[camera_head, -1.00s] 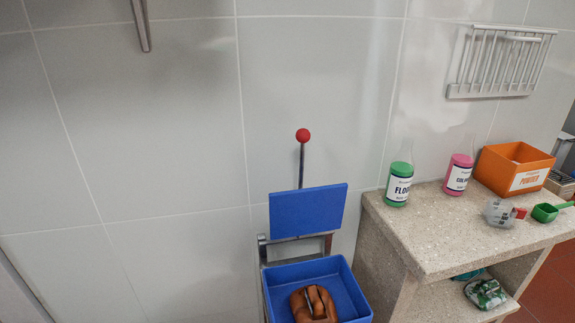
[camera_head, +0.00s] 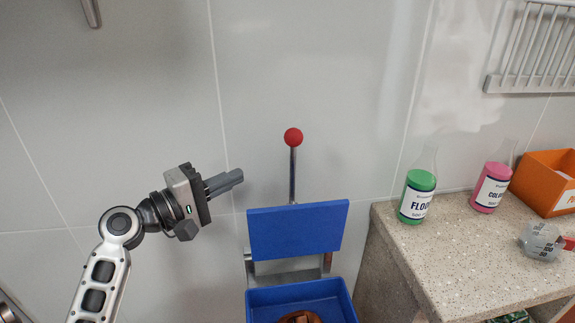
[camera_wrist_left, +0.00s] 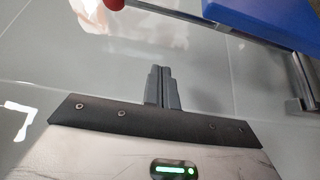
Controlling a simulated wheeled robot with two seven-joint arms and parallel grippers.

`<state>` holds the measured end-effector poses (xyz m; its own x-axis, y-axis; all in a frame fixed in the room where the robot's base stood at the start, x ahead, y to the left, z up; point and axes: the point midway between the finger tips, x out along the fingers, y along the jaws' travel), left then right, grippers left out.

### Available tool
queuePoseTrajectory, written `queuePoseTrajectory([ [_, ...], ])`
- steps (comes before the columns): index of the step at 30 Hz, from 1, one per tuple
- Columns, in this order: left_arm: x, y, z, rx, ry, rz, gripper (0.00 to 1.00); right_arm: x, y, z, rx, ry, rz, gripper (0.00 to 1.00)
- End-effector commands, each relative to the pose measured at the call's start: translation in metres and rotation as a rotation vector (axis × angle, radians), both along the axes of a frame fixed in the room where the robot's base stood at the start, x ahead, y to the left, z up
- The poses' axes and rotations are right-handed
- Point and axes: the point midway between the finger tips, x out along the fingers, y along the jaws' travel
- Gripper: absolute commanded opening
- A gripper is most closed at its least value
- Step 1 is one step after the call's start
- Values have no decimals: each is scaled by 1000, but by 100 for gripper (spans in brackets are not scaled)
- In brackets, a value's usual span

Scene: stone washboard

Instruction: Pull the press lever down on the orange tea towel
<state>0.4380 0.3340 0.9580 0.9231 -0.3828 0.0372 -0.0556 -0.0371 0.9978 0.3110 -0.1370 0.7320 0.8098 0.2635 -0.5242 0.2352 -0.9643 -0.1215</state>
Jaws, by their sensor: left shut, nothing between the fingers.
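The press lever is a grey metal rod (camera_head: 293,175) with a red ball knob (camera_head: 293,137), standing upright behind a blue press plate (camera_head: 297,229). Below the plate is a blue tray (camera_head: 330,298) with an orange-brown towel (camera_head: 300,318) in it, cut off by the lower picture edge. My left gripper (camera_head: 240,177) is shut and empty, to the left of the rod and lower than the knob, apart from both. In the left wrist view the shut fingers (camera_wrist_left: 160,70) show, with the red knob (camera_wrist_left: 113,4) at the top edge and the blue plate (camera_wrist_left: 270,20) at upper right. My right gripper is not in view.
A speckled stone counter (camera_head: 440,270) stands on the right, with a green bottle (camera_head: 417,197), a pink bottle (camera_head: 491,188), an orange box (camera_head: 545,190) and a clear cup (camera_head: 540,242). A rack (camera_head: 535,50) hangs on the tiled wall.

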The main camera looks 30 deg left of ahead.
Motion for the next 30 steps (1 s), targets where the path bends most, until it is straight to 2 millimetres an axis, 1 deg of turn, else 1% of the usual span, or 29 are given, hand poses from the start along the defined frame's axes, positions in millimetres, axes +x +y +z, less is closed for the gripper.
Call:
queuePoseTrajectory([
  [3,0,0,-1,3,1,0,0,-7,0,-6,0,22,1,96],
  [7,2,-1,0,3,1,0,0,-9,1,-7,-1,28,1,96],
  [11,14,-6,1,1,0,0,0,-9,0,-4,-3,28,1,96],
  [14,30,-13,3,2,-2,-1,0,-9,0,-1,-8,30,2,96],
  [21,75,-32,5,1,0,-1,0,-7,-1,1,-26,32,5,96],
  [25,95,-40,5,3,0,0,0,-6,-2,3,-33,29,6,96],
  [27,85,-49,3,2,4,-1,0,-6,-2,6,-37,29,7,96],
  [30,76,-58,1,2,5,0,0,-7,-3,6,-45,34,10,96],
])
